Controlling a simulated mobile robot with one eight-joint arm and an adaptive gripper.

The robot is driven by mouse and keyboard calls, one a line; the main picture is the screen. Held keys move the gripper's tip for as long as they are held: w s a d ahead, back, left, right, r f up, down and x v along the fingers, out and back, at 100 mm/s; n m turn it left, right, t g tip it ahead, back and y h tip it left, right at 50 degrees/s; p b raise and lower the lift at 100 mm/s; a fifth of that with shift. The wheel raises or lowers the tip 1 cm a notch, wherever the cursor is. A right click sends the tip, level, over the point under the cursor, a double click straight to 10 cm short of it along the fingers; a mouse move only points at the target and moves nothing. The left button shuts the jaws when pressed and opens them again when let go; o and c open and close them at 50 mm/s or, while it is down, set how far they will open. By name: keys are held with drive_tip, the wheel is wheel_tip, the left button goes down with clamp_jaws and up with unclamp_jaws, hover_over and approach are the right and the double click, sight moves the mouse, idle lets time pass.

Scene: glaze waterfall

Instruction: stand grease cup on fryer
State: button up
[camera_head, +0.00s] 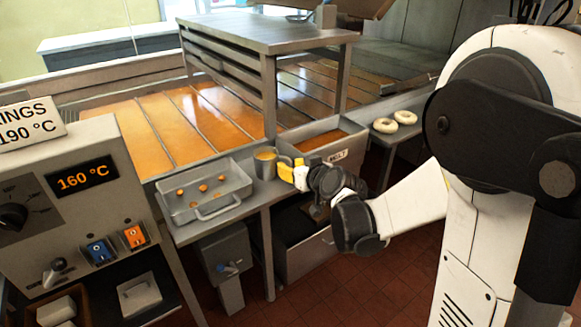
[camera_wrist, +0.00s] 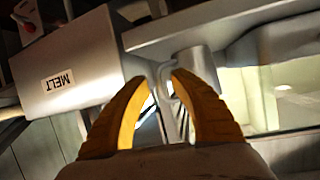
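A small metal cup (camera_head: 265,162) with yellowish contents stands on the grey ledge, right of a shallow tray; I take it as the grease cup. It shows in the wrist view (camera_wrist: 198,65) with its handle toward me. My gripper (camera_head: 290,170) is just right of the cup. Its yellow fingers (camera_wrist: 160,80) are apart, with the handle appearing between or just beyond their tips; I cannot tell whether they touch it. A grey control unit (camera_head: 55,215) with a 160 °C display and a dial stands at the left, apparently the fryer.
A grey tray (camera_head: 232,185) with several small brown bits sits left of the cup. A box labelled MELT (camera_head: 337,156) is close on the right. Two pale rings (camera_head: 405,117) lie farther right. A raised metal rack (camera_head: 268,42) stands behind.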

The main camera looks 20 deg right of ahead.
drive_tip(key=shift+r, duration=0.25)
drive_tip(key=shift+s+d+r+p, duration=0.1)
drive_tip(key=shift+s+r+p, duration=0.1)
drive_tip(key=shift+s+p, duration=0.2)
drive_tip(key=s+a+r+g+h+p, duration=0.1)
drive_tip(key=s+r+g, duration=0.1)
drive_tip(key=s, duration=1.2)
drive_tip(key=s+a+r+m+g+h+p, duration=0.1)
drive_tip(key=s+r+g+p, duration=0.1)
drive_tip(key=s, duration=1.3)
drive_tip(key=shift+a+r+g, duration=0.3)
drive_tip(key=shift+r+g, duration=0.2)
drive_tip(key=shift+g, duration=0.7)
drive_tip(key=shift+s, duration=0.1)
